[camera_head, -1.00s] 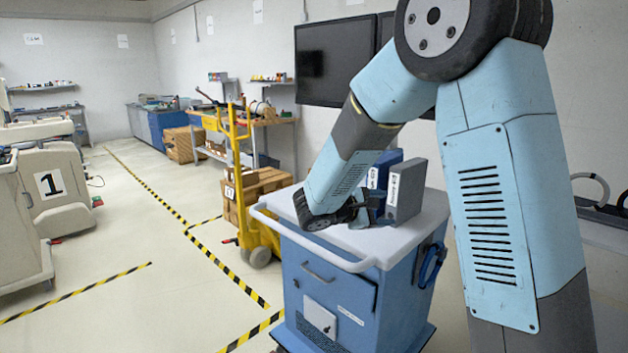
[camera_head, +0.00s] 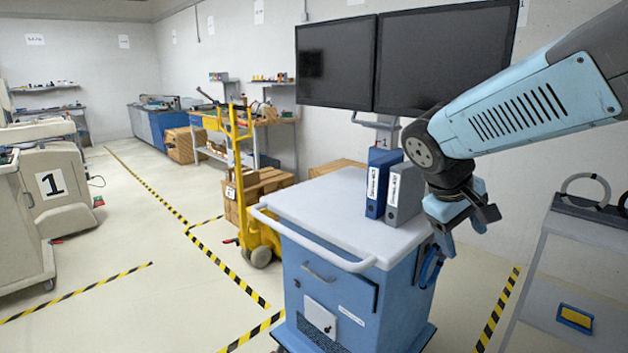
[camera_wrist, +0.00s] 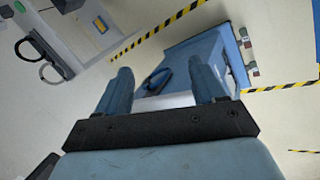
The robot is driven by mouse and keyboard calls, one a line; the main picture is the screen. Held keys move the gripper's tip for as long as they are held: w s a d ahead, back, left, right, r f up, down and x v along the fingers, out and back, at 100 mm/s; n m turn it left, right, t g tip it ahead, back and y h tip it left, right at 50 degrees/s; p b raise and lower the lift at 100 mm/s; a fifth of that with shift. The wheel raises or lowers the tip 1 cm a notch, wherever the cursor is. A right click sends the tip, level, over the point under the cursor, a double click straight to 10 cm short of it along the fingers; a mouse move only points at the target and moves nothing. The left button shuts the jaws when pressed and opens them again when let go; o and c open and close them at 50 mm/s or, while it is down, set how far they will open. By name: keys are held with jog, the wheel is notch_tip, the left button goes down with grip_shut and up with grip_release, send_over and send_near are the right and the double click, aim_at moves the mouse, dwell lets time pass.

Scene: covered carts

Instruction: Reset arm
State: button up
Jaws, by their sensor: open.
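My gripper (camera_head: 466,216) is in the air at the right side of the blue cart (camera_head: 318,262), pointing down, open and empty. In the wrist view, the two fingers of my gripper (camera_wrist: 165,92) stand apart, with part of the blue cart (camera_wrist: 207,58) and the floor beyond them. A blue binder (camera_head: 377,182) and a grey binder (camera_head: 404,194) stand upright on the cart's white top (camera_head: 318,208), left of my gripper and apart from it.
A yellow pallet truck (camera_head: 240,180) stands behind the cart at left. A grey cabinet (camera_head: 575,262) with a ring-shaped handle is at right. Open floor (camera_head: 130,220) lies at left, marked with striped tape.

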jog(key=s+a+r+m+t+y, duration=0.3)
jog(key=s+m+y, duration=0.1)
jog(key=s, duration=0.4)
jog(key=shift+a+t+y, duration=0.15)
jog(key=shift+t+y, duration=0.15)
jog(key=shift+y, duration=0.3)
